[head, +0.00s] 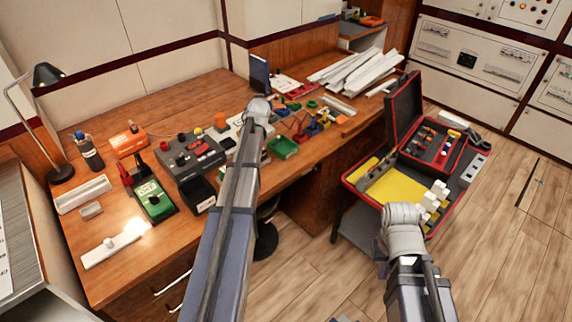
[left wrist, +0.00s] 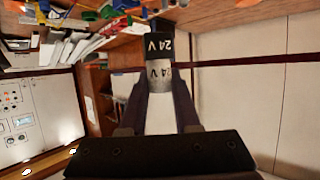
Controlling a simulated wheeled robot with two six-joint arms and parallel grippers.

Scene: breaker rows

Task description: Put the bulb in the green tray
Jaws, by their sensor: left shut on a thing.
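The green tray (head: 283,147) lies on the desk just right of my left wrist. In the head view my right gripper (head: 381,262) hangs low at the right, mostly hidden by its arm; its jaws cannot be made out.
The desk (head: 165,180) carries a grey device (head: 190,155), a green device (head: 152,203) and several small coloured parts behind the tray. White trunking strips (head: 357,72) lie at the back right. An open red-edged case (head: 432,147) stands right of the desk.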

